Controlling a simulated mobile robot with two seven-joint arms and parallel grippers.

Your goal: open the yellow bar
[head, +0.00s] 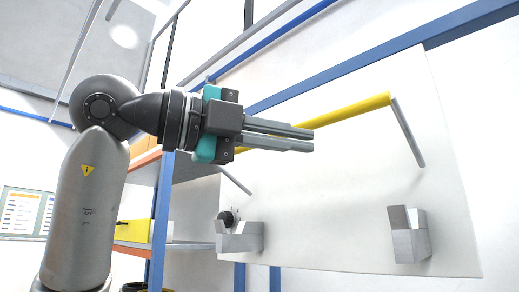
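The yellow bar (348,108) runs slanting across the front of a white panel (345,205), rising to the right. A grey arm (408,133) joins its right end and slants down to the panel. My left gripper (313,139) reaches in from the left, its two grey fingers pointing right, and overlaps the middle of the bar. The fingers lie close together with a narrow gap; whether they are open or shut, or touch the bar, cannot be told. The fingers hide part of the bar. My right gripper is not in view.
Two grey notched blocks stick out low on the panel, one at left (240,240) and one at right (408,240). A blue-framed shelf (160,215) with a yellow bin (133,231) stands behind my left arm. The panel's middle is clear.

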